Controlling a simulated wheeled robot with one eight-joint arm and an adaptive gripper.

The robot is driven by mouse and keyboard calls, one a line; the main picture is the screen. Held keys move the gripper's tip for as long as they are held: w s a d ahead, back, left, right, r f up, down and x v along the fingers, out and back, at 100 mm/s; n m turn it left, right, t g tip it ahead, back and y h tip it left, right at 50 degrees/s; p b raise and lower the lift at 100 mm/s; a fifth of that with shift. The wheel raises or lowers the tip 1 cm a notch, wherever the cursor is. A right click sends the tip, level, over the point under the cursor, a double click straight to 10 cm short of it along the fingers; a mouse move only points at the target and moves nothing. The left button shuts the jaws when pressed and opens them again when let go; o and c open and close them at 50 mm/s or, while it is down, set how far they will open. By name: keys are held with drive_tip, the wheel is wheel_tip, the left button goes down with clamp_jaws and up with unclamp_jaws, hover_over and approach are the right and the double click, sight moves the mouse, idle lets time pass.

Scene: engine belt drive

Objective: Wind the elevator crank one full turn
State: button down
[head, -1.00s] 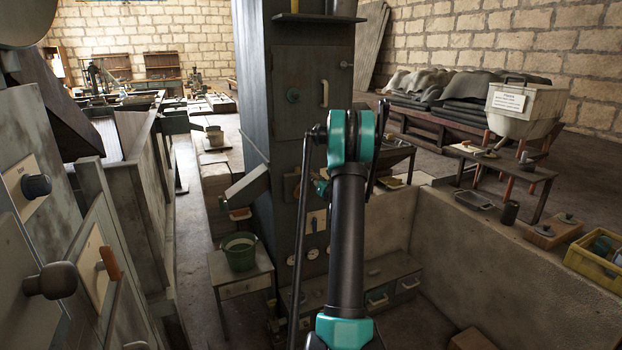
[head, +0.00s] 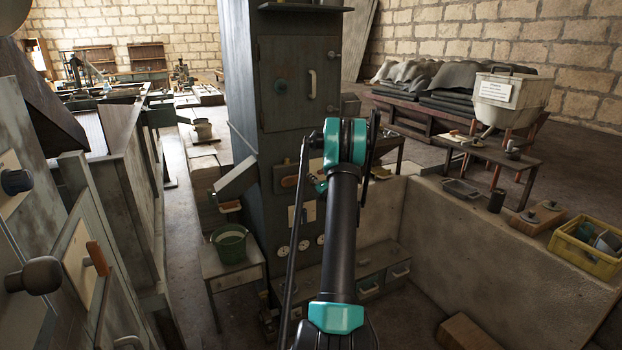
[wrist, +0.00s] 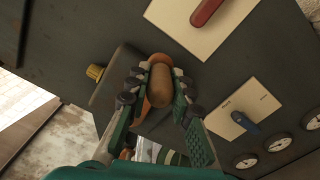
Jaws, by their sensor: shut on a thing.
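The elevator is the tall dark grey column (head: 245,100) in the middle of the head view, with its panel of levers and dials facing me. In the wrist view my gripper (wrist: 159,78) is shut on the rounded brown wooden grip of the crank (wrist: 161,88), with a green finger on each side. The grip points toward the wrist camera. The crank's arm is mostly hidden behind the grip and fingers. In the head view my own arm covers the crank and most of the gripper.
Near the crank are a brass knob (wrist: 96,72), a red-handled lever (wrist: 207,12), a blue-handled lever (wrist: 245,122) and several round dials (wrist: 247,162). A green bucket (head: 230,245) on a small table stands left of the column. A low concrete wall (head: 480,240) runs to the right.

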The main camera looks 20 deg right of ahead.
drive_tip(key=shift+d+f+m, duration=0.1)
drive_tip(key=shift+f+m, duration=0.7)
drive_tip(key=shift+m, duration=0.3)
drive_tip(key=c, duration=1.3)
unclamp_jaws()
drive_tip(key=s, duration=1.2)
drive_tip(key=shift+d, duration=0.15)
